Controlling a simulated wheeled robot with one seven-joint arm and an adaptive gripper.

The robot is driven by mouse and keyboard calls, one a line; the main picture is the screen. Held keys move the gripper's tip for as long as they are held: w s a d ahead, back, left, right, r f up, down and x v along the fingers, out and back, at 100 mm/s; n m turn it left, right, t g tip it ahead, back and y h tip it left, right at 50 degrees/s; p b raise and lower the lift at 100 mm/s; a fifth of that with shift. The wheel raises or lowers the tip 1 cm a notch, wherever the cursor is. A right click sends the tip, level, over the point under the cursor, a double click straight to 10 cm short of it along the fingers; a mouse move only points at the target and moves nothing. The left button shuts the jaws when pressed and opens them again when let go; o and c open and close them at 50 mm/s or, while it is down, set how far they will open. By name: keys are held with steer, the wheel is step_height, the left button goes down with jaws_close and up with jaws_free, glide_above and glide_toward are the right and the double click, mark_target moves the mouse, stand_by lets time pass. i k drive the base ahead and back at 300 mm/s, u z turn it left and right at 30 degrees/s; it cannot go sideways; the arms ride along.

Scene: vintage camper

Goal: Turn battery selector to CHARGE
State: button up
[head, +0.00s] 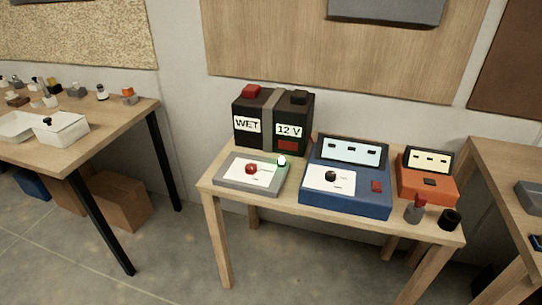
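A grey box with a white face plate (231,174) lies at the left front of a small wooden table. It carries a red round knob (251,169) with a pale pointer toward the right, and a small glowing light (282,160) with green beside it at its upper right. A blue device (345,192) to its right has a white plate with a black knob (330,176), a red switch (376,186) and a lit display (351,152). The plate lettering is too small to read, so I cannot tell which knob is the battery selector. My gripper is not in view.
A black battery (272,124) labelled WET and 12 V stands behind the grey box. An orange device (427,184), a grey-and-red item (415,209) and a black cylinder (449,219) are at the table's right. Benches flank the table, with open floor (170,265) before it.

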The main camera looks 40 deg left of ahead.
mark_target(250, 168)
steer(key=u, duration=0.05)
steer(key=i, duration=0.1)
steer(key=u, duration=0.95)
